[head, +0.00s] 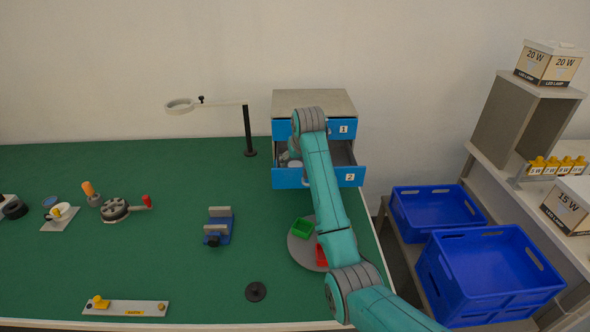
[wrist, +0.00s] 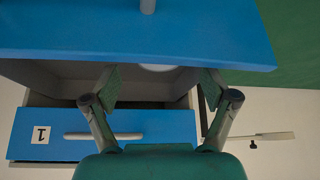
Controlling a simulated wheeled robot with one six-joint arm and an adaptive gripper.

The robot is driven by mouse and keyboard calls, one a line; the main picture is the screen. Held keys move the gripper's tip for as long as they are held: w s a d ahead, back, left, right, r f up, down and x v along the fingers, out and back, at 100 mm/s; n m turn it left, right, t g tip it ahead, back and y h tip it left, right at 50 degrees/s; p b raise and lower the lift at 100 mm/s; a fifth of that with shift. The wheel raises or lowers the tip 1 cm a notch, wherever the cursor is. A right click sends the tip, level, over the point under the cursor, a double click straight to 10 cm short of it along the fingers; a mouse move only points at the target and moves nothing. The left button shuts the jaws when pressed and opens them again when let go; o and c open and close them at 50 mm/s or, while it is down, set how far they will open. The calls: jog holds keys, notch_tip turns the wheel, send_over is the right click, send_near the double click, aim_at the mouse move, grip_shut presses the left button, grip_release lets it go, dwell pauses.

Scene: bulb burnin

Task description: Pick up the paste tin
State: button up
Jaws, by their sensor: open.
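The lower drawer (head: 290,178), marked 2, is pulled out of the grey cabinet (head: 312,101). A pale rounded thing (head: 296,164), perhaps the paste tin, shows inside it, mostly hidden by my arm and gripper. In the wrist view only a pale curved edge (wrist: 158,68) of it shows, just past the rim of the blue drawer front (wrist: 150,35). My gripper (wrist: 160,82) is open, its two fingers spread to either side of that pale edge. Nothing is visibly held. I cannot tell how far below the fingertips it lies.
The upper drawer (wrist: 130,128), marked 1, is close to my gripper. A magnifier lamp (head: 249,130) stands left of the cabinet. A grey turntable (head: 301,251) with green and red trays lies in front. Blue crates (head: 490,270) stand right of the green table (head: 150,260).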

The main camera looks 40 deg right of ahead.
aim_at(295, 165)
jog(key=shift+w+x, duration=0.2)
jog(key=shift+x, duration=2.15)
jog(key=shift+d+r, duration=0.1)
jog(key=shift+r, duration=0.05)
jog(key=c, duration=1.4)
